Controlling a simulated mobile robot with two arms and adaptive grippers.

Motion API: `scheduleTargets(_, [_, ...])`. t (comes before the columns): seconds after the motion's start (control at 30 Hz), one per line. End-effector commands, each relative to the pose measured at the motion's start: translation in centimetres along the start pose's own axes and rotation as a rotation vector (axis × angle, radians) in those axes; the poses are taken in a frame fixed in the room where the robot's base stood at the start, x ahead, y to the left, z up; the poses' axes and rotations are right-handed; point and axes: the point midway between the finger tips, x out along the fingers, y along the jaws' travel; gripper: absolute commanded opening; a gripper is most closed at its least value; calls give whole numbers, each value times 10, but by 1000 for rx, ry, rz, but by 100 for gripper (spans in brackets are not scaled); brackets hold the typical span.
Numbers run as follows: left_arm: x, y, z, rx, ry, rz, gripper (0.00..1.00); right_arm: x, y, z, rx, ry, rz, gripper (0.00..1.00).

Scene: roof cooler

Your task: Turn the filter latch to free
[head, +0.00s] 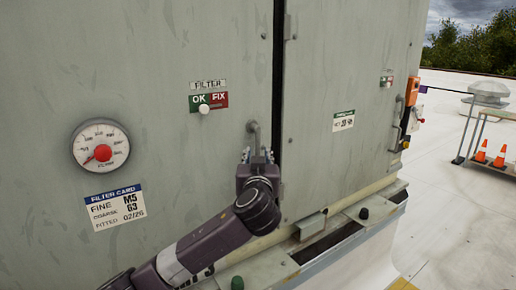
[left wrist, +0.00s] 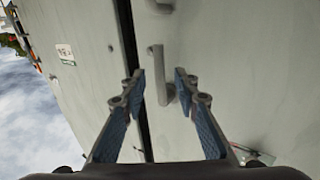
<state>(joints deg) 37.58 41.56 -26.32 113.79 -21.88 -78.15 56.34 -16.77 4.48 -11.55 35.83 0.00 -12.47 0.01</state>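The filter latch (head: 252,127) is a grey bent handle on the grey cabinet door, beside the dark door seam. Its upper end is at the door and its arm hangs downward. My left gripper (head: 258,156) is just below it in the head view and hides its lower end. In the left wrist view the latch (left wrist: 159,63) shows between the two spread, blue-padded fingertips of my left gripper (left wrist: 160,80). The fingers are open, with gaps on both sides of the latch. I cannot tell how deep it sits between them. My right gripper is not in view.
A FILTER plate (head: 208,101) with OK and FIX fields and a white knob is above left of the latch. A round gauge (head: 101,146) and a filter card (head: 115,206) are further left. A ledge (head: 330,235) runs along the cabinet's foot. Orange cones (head: 481,156) stand far right.

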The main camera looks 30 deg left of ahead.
Motion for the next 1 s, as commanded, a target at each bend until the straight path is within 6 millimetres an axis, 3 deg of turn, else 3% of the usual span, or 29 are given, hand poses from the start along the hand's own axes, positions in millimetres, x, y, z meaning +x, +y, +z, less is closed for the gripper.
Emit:
scheduleTargets(0.23, [25,0,-1,2,-1,-1,28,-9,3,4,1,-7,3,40])
scheduleTargets(0.57, [29,0,0,0,-1,1,28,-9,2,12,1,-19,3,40])
scheduleTargets(0.83, [29,0,1,1,-1,0,0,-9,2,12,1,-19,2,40])
scheduleTargets(1.0, [29,0,1,1,-1,0,0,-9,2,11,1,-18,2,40])
